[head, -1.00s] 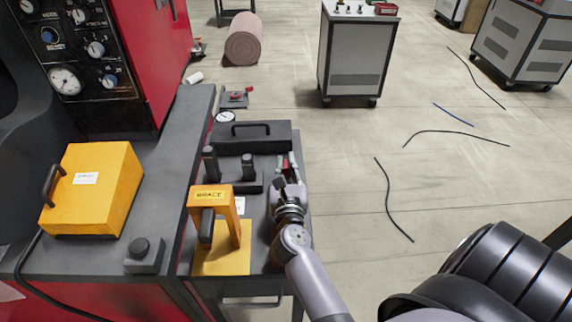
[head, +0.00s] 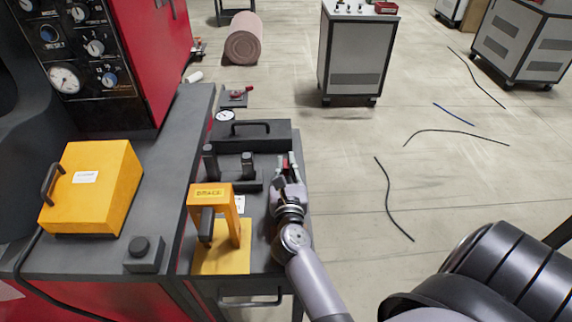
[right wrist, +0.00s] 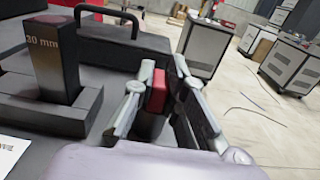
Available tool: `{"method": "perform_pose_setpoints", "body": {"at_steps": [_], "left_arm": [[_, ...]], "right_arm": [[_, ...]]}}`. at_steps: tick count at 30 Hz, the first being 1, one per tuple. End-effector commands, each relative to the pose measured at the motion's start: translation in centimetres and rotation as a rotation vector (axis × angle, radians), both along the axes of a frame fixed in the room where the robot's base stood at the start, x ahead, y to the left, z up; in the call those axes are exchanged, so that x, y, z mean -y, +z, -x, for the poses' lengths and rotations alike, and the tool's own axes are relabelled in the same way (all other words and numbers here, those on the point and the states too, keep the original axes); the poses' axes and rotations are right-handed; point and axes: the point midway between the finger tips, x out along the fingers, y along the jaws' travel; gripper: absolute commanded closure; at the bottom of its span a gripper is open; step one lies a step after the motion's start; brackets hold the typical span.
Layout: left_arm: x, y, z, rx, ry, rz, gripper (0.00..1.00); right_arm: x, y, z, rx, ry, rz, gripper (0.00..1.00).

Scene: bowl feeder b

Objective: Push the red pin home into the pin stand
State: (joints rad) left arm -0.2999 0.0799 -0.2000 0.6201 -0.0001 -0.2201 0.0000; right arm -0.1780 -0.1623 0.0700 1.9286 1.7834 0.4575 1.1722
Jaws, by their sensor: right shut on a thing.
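My right gripper (head: 288,178) is over the right side of the dark cart top. In the right wrist view its two fingers (right wrist: 163,98) are closed around a red piece (right wrist: 157,91), which looks like the red pin, with a dark part below it. A bit of red also shows by the fingertips in the head view (head: 291,159). The pin's lower end is hidden. My left gripper is not in view.
A yellow brace (head: 212,190) stands on the cart in front of the stand. A black case with a handle (head: 262,137) lies behind it. A yellow box (head: 105,190) sits on the bench at left. Open floor with loose cables lies to the right.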

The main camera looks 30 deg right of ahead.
Motion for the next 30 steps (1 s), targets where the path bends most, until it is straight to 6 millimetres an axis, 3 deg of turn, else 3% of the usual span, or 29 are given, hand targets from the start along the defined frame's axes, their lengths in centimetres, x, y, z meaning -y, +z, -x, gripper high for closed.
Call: {"method": "perform_pose_setpoints", "body": {"at_steps": [13,14,24,30], "left_arm": [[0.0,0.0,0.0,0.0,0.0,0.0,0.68],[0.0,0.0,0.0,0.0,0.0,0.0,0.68],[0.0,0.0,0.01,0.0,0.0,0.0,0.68],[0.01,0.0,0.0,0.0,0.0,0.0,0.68]], "right_arm": [[-0.01,-0.16,0.04,-0.003,0.0,-0.001,1.0],[-0.01,-0.16,0.04,-0.003,0.0,-0.001,0.87],[0.0,-0.08,0.02,-0.002,0.0,-0.001,0.65],[0.0,-0.05,0.01,-0.001,0.0,-0.001,0.64]]}}
